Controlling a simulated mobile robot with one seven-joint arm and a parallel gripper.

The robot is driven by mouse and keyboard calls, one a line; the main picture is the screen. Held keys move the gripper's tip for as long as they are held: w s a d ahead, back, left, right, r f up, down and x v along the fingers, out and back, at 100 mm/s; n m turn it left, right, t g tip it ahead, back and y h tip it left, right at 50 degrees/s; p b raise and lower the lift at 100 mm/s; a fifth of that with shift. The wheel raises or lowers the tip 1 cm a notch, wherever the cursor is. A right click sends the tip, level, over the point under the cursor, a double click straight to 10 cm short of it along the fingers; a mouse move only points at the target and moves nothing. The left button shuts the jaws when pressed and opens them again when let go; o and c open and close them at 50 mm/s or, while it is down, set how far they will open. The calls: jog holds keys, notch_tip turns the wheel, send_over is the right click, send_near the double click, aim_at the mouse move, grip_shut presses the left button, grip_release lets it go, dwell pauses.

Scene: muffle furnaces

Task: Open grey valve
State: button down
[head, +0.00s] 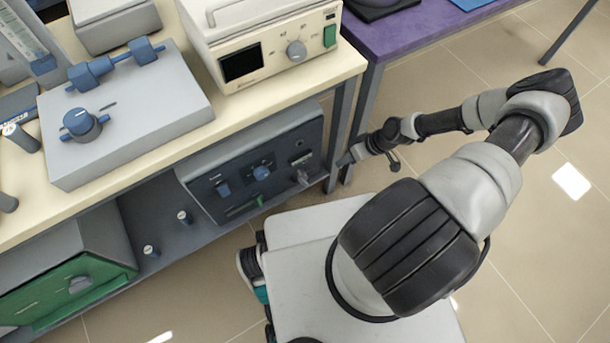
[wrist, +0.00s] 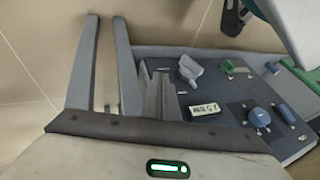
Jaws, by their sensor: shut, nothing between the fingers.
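The grey valve (head: 301,177) sits near the right end of the dark front panel on the lower unit under the bench. It also shows in the wrist view (wrist: 190,70), with its pale lever standing out from the panel. My gripper (head: 346,159) is just right of the valve in the head view, near the bench leg. In the wrist view its fingers (wrist: 156,80) are together and empty, left of the valve. I see a gap between fingers and valve in the wrist view.
The panel also has blue knobs (head: 261,173) (wrist: 258,117) and a green lever (head: 260,200) (wrist: 228,66). Bench legs (head: 338,135) stand close beside my gripper. A cream furnace (head: 262,45) stands on the bench above. Open floor lies to the right.

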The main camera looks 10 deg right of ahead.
aim_at(303, 182)
jog(key=a+f+b, duration=0.2)
jog(key=a+f, duration=0.6)
jog(key=a, duration=0.1)
jog(key=shift+a+f+n+g+y+b, duration=0.25)
jog(key=shift+f+n+g+y+b, duration=0.05)
jog(key=shift+f+b, duration=0.1)
